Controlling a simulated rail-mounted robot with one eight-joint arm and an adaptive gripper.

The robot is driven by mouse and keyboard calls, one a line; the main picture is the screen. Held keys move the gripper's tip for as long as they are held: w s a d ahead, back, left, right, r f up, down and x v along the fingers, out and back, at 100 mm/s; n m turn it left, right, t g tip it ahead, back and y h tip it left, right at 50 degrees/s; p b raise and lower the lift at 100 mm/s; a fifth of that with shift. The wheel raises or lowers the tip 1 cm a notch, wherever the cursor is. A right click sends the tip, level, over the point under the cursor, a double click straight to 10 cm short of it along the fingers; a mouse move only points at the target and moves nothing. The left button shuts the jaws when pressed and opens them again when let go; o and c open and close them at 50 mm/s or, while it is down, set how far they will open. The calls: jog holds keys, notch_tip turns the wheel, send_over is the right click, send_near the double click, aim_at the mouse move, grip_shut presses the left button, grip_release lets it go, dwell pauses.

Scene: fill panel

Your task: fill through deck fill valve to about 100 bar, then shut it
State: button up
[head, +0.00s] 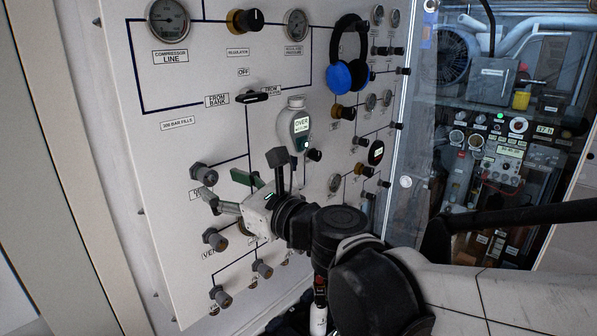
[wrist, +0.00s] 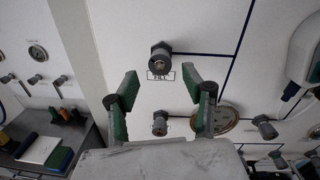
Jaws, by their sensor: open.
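The valve labelled FILL (wrist: 160,57) is a dark grey knob on the white panel. In the wrist view it sits just beyond and between my fingertips, not touching them. In the head view it appears to be the knob (head: 204,174) at the panel's left. My gripper (wrist: 162,88) is open and empty, its green-padded fingers spread apart; in the head view (head: 232,188) it is beside the panel, a little below and right of that knob. A round gauge (wrist: 229,119) is partly hidden behind the right finger. Its reading cannot be told.
A second knob (wrist: 160,123) shows between my fingers; the vent knob (head: 215,238) sits lower on the panel. A selector handle (head: 252,96) is above. A bench (wrist: 40,130) stands at left.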

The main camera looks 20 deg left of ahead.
aim_at(211, 179)
jog(key=shift+p+x, duration=0.3)
jog(key=shift+x, duration=2.1)
grip_shut()
jog(key=shift+f+n+b, duration=0.1)
jog(key=shift+n+b, duration=0.45)
jog(key=shift+n, duration=0.35)
jog(key=shift+n+b, duration=0.35)
jog(key=shift+n, duration=0.75)
grip_release()
jog(key=v, duration=1.2)
